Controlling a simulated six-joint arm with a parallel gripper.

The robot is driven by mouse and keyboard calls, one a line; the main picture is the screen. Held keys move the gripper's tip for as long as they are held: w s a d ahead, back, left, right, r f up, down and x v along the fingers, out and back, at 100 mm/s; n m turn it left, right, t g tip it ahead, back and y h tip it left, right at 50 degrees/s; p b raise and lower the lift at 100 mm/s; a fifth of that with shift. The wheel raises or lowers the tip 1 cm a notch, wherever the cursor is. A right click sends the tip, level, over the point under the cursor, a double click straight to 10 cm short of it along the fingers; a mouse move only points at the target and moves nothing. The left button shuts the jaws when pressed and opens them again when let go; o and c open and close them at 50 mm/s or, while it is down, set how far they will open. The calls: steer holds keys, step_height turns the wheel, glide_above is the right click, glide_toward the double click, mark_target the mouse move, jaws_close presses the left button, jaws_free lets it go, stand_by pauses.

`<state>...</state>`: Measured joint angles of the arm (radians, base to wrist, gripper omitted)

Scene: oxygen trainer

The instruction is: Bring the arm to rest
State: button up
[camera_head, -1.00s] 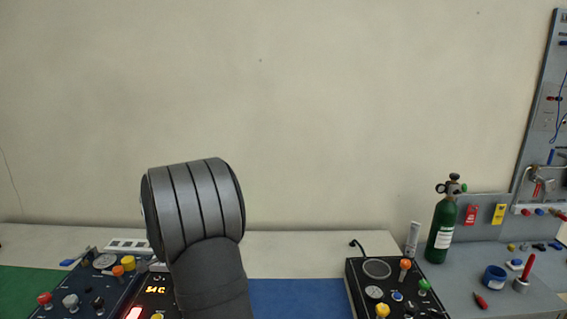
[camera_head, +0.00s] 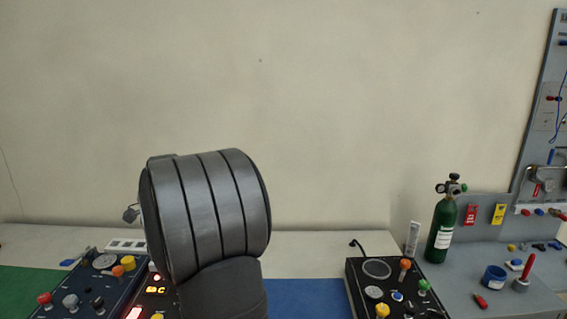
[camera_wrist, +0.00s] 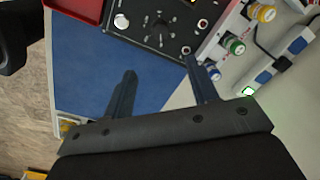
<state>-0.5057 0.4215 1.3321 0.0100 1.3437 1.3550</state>
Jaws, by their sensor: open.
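My gripper (camera_wrist: 160,92) shows in the wrist view with its two dark fingers spread wide apart and nothing between them. It hangs over a blue mat (camera_wrist: 85,70), with a black control panel (camera_wrist: 165,22) ahead of the fingers. In the head view my arm's large grey banded joint stands at the left of centre, and the gripper itself is not visible there.
In the head view, control boxes (camera_head: 105,285) with coloured knobs stand at the left, partly behind my arm. A black panel box (camera_head: 390,290) stands right of centre. A green oxygen cylinder (camera_head: 442,232) stands at the right. The blue mat (camera_head: 305,297) between is clear.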

steer(key=f, duration=1.5)
steer(key=shift+w+a+f, duration=0.2)
steer(key=shift+a+f, duration=0.05)
steer(key=shift+f, duration=0.1)
steer(key=shift+r+n, duration=0.2)
steer(key=shift+n, duration=0.6)
steer(key=n, duration=0.6)
steer(key=shift+w+n, duration=0.1)
steer(key=shift+n, duration=0.3)
steer(key=n, duration=0.4)
steer(key=shift+n+g, duration=0.3)
steer(key=n, duration=0.4)
